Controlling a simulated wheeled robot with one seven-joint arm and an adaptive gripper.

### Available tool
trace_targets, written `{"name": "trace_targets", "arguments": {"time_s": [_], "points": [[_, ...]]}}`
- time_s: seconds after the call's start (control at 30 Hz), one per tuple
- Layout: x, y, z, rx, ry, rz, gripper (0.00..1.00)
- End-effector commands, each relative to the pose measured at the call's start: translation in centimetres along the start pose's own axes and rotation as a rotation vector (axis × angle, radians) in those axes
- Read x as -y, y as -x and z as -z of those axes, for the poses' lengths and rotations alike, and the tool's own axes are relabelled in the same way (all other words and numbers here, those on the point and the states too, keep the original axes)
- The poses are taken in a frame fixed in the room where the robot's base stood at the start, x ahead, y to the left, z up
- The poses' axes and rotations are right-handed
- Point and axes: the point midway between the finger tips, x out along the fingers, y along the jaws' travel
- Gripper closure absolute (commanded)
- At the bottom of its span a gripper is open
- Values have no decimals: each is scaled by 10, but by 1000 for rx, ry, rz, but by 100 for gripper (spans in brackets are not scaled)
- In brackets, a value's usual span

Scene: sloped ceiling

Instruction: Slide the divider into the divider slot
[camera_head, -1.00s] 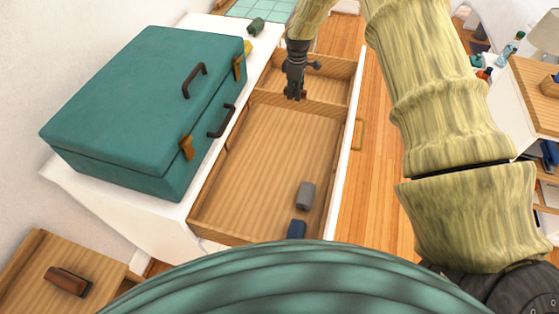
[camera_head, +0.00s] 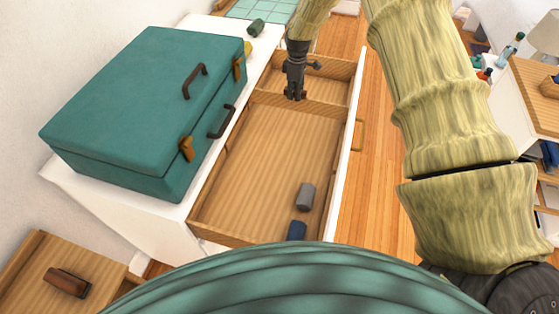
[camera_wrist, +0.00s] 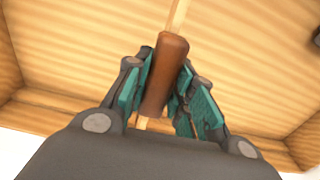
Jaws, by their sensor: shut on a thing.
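The divider (camera_head: 325,108) is a thin wooden board standing across the open wooden drawer (camera_head: 215,238). It splits the drawer into a small far compartment and a larger near one. My gripper (camera_head: 295,96) is over the divider's top edge, left of its middle. In the wrist view my gripper (camera_wrist: 160,95) is shut on the brown handle (camera_wrist: 167,65) of the divider, whose pale top edge (camera_wrist: 178,15) runs on beyond it. The divider slot is not clearly visible, so I cannot tell whether the board's ends sit in it.
A grey cylinder (camera_head: 306,196) and a blue one (camera_head: 297,230) lie in the near compartment. A teal case (camera_head: 140,110) stands on the white cabinet, close left of the drawer. A green object (camera_head: 256,27) sits behind it. Wooden floor (camera_head: 375,200) lies to the right.

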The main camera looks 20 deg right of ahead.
Motion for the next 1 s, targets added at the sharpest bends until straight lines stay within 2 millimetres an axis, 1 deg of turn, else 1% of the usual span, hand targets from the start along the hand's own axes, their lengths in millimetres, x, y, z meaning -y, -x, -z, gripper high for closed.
{"name": "trace_targets", "arguments": {"time_s": [0.53,1.0], "points": [[0,0,0,-1,-1,0,93],[0,-6,0,-1,-1,0,93]]}}
